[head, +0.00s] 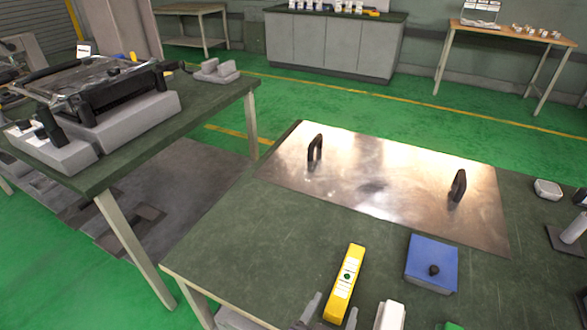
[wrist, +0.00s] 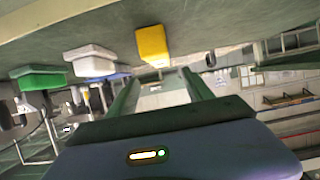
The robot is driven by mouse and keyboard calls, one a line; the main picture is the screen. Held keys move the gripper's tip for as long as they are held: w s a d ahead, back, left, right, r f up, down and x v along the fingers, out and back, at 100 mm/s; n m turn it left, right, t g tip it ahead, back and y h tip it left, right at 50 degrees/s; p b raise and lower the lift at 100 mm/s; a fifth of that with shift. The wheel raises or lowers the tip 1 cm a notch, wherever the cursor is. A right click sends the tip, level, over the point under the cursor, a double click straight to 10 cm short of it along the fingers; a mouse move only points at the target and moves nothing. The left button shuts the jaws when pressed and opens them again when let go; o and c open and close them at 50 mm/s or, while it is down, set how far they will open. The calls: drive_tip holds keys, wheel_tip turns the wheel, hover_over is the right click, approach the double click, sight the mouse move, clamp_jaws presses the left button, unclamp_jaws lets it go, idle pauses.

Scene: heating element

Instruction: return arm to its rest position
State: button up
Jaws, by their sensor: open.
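My gripper (wrist: 160,77) shows in the wrist view with its two fingers apart and nothing between them. In the head view two grey prongs, which look like its fingertips (head: 331,312), show at the bottom edge, either side of the near end of a yellow tool (head: 346,282). The wrist view is tilted with the table on top, and the yellow tool (wrist: 152,45) is just beyond the fingers. I cannot tell how far above the table the fingers are. The rest of my arm is not clearly seen.
A metal plate (head: 390,175) with two black handles lies on the green table (head: 255,238). A blue block (head: 431,263) and a white block (head: 390,316) are near the front. A grey device (head: 110,115) stands on the left table. The table's left front is clear.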

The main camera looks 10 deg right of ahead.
drive_tip(key=w+a+r+n+t+y, duration=0.1)
drive_tip(key=w+a+n+t+y, duration=0.2)
drive_tip(key=a+n+y, duration=0.3)
drive_tip(key=s+a+r+n+y+p, duration=0.2)
drive_tip(key=s+r+n+y+p, duration=0.15)
drive_tip(key=s, duration=0.25)
drive_tip(key=s+d+r+p, duration=0.2)
drive_tip(key=s+d+r, duration=0.2)
drive_tip(key=s, duration=0.3)
drive_tip(key=s+d+r+m+h+p, duration=0.1)
drive_tip(key=s+d+r+p, duration=0.2)
drive_tip(key=s+d+r, duration=0.2)
drive_tip(key=s+d+r+m+t+p, duration=0.1)
drive_tip(key=s+d+r+p, duration=0.2)
drive_tip(key=s, duration=0.7)
wheel_tip(320, 180, up, 3)
drive_tip(key=shift+s+d+f+h, duration=0.1)
drive_tip(key=shift+s+d+h, duration=0.3)
drive_tip(key=shift+d, duration=0.85)
